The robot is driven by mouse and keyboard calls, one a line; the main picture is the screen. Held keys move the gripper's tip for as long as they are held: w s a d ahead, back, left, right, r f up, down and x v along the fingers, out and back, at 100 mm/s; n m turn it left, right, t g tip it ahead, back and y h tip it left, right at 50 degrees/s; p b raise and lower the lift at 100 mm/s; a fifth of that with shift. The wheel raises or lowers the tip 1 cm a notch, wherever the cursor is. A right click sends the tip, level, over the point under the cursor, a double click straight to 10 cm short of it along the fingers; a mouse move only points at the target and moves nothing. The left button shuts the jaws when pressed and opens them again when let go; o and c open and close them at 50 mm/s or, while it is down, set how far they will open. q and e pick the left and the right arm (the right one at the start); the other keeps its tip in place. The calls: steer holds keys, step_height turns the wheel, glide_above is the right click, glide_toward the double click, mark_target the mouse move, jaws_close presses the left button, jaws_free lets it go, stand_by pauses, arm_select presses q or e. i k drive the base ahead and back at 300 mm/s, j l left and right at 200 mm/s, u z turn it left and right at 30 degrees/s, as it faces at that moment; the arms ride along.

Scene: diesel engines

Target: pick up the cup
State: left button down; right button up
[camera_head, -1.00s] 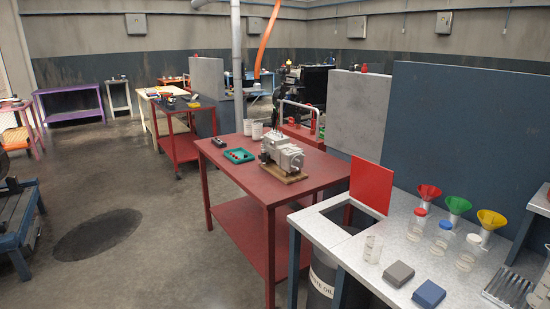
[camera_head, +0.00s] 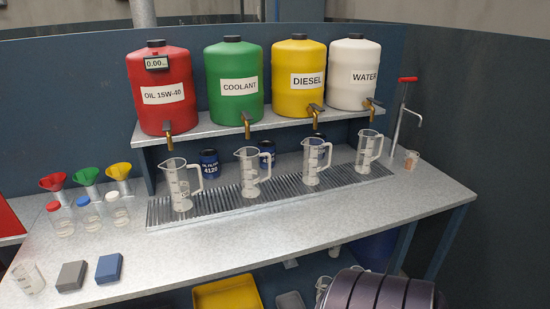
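Two cup-like vessels stand on the grey counter. A small clear cup with markings (camera_head: 28,278) is at the counter's front left, slightly cut by shadow and glare. Another small clear cup, with an orange-brown tint (camera_head: 411,160), stands at the far right beside the red-handled tap. I cannot tell from the view which one the task means. Several clear measuring jugs with handles, such as the leftmost jug (camera_head: 181,185), stand upright on the ribbed drip tray (camera_head: 222,198). Neither of my grippers is in view.
Red (camera_head: 160,88), green (camera_head: 234,82), yellow (camera_head: 299,76) and white (camera_head: 354,75) tanks with taps stand on a shelf above the jugs. Funnels, lidded jars and two blocks (camera_head: 108,268) sit at left. The counter's front middle is clear. A yellow bin (camera_head: 228,296) is below.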

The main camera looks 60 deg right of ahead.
mark_target(411, 157)
steer(key=l+z, duration=0.1)
steer(key=z, duration=2.8)
